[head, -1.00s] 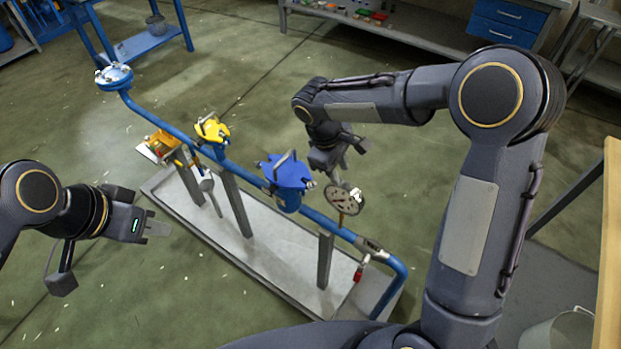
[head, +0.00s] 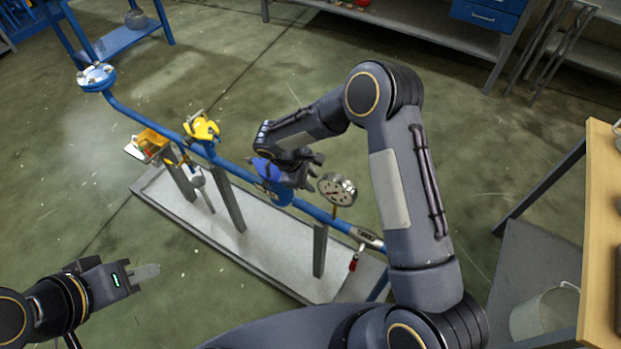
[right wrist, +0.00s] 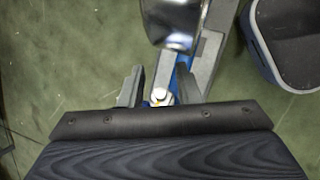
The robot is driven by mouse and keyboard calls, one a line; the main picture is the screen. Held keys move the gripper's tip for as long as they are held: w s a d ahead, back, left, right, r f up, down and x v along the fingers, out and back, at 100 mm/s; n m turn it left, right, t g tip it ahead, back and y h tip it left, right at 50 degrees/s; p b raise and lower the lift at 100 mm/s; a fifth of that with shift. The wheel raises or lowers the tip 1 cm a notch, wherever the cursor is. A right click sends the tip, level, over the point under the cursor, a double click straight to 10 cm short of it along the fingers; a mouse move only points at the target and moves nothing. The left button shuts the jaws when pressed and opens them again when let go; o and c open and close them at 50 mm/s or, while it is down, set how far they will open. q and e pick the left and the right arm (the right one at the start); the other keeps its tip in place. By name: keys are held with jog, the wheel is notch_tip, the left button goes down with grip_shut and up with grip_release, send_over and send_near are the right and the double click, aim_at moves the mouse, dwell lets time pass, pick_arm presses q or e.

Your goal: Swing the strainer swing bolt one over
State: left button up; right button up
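The blue strainer (head: 283,194) sits on the blue pipe, its lid mostly covered by my right gripper in the head view. In the right wrist view, my right gripper (right wrist: 160,80) is open. A swing bolt with a pale nut (right wrist: 162,97) shows between its two fingers, near the palm; I cannot tell whether either finger touches it.
A yellow valve (head: 202,128) is on the pipe farther left. A grey tray (head: 240,250) lies under the pipe stand. A wooden-topped table (head: 600,220) is at the right edge.

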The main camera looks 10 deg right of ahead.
jog(key=shift+d+f, duration=0.1)
jog(key=shift+f, duration=0.1)
grip_shut()
jog(key=shift+w+r+g+h, duration=0.15)
jog(key=shift+r+g+h, duration=0.1)
jog(key=shift+g+h, duration=0.2)
grip_release()
